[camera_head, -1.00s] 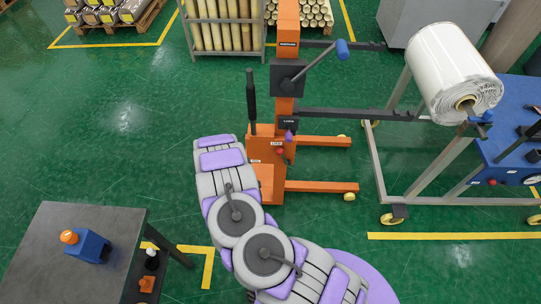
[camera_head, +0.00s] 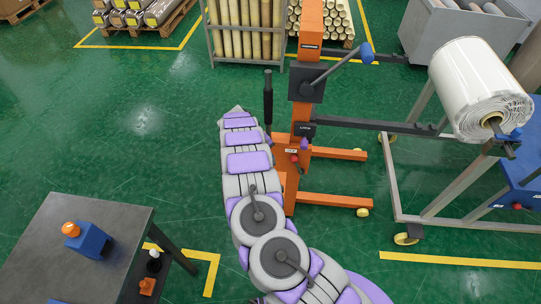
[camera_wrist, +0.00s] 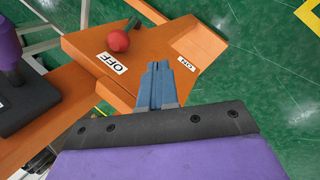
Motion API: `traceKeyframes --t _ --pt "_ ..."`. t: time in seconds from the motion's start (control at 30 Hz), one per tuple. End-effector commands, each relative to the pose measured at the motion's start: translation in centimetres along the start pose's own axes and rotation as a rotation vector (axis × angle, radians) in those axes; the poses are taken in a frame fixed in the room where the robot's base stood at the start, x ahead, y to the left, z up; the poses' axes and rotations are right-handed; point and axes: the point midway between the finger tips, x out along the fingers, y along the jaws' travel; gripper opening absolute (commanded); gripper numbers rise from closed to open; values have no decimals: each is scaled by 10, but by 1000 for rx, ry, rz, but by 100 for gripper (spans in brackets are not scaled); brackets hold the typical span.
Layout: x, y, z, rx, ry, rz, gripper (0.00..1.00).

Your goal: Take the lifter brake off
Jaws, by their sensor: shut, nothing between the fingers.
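The orange lifter (camera_head: 306,130) stands upright in the head view, right of my arm's end. Its brake lever has a red ball knob (camera_wrist: 118,41) on a dark green stem, and the knob also shows in the head view (camera_head: 295,158). A white OFF label (camera_wrist: 112,63) lies just below the knob, on the orange housing. An ON label (camera_wrist: 186,63) lies to the right. My gripper (camera_wrist: 157,70) has blue fingers, shut and empty, between the labels in the wrist view and apart from the knob. In the head view my fingers are not clearly visible.
A purple handle (camera_wrist: 10,45) on a black base is at the wrist view's left. A wrapped roll (camera_head: 480,88) hangs on a grey stand at right. A dark table (camera_head: 50,265) is at lower left. Green floor (camera_head: 150,150) is clear left of my arm.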

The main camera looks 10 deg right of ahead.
Motion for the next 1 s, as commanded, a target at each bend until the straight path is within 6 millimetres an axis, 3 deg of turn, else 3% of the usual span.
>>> traceKeyframes --t 0.37,0.63,1.0 --pt "76 -1 1 1 -3 0 0" --pt "81 32 7 3 3 -3 0" --pt "81 36 8 1 3 -1 0"
